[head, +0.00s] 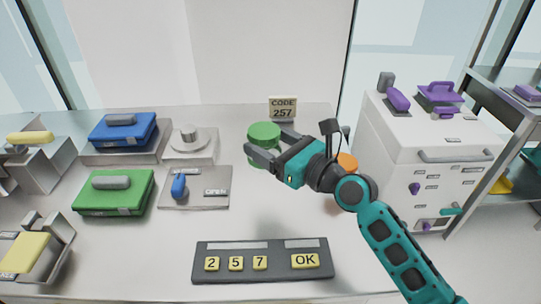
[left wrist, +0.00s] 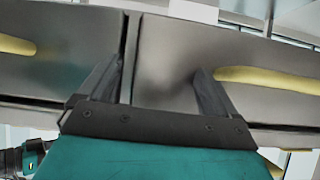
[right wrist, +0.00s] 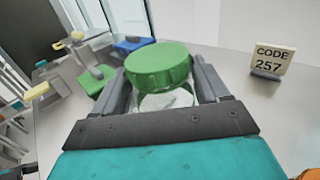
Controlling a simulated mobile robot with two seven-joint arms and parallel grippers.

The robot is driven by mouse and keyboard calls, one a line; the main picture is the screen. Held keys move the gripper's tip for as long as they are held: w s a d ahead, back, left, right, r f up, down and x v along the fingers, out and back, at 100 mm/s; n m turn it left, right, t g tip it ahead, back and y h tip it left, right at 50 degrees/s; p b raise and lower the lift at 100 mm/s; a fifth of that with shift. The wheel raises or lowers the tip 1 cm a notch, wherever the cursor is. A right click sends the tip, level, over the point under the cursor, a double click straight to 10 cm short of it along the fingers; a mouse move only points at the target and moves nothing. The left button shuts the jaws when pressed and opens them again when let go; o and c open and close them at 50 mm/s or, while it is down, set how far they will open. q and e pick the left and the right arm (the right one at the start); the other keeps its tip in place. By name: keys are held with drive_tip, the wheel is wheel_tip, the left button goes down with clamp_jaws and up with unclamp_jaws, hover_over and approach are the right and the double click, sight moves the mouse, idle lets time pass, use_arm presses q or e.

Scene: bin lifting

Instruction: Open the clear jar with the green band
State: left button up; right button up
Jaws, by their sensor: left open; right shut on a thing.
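The clear jar (right wrist: 160,101) stands on the white table, with a green band round its glass and a green lid (head: 264,131) on top. The lid also shows in the right wrist view (right wrist: 158,66). My right gripper (head: 266,146) is shut on the green lid, one finger on each side of it. The fingers hide part of the jar below. My left gripper (left wrist: 160,92) is open and empty, in front of grey metal panels with yellow handles. It does not show in the head view.
An orange-topped thing (head: 347,161) stands behind my right arm. A code sign (head: 283,107) reading 257 stands behind the jar. A keypad (head: 263,276) lies in front. Blue (head: 123,138) and green (head: 114,202) boxes are at left, a white cabinet (head: 432,137) at right.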

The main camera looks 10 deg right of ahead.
wheel_tip(320, 180, up, 9)
drive_tip(key=shift+r, duration=0.2)
idle(0.4)
